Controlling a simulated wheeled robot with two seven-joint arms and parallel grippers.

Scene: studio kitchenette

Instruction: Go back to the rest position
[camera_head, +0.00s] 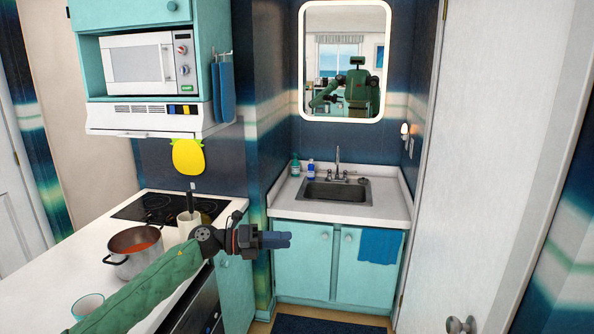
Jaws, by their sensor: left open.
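My left arm reaches in from the lower left, in a green sleeve, across the front edge of the counter. My left gripper (277,240) points to the right, in front of the sink cabinet. It is open, and I see nothing held in it. My right gripper is not in view. A mirror (343,62) over the sink shows my green body with one arm held out to the side.
The white counter (35,268) bears a pot of red food (133,256), a cup (87,305), a utensil holder (190,222) and a cooktop (160,207). A sink (335,191) is at the back. A white door (490,170) stands right. Floor space shows before the cabinet.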

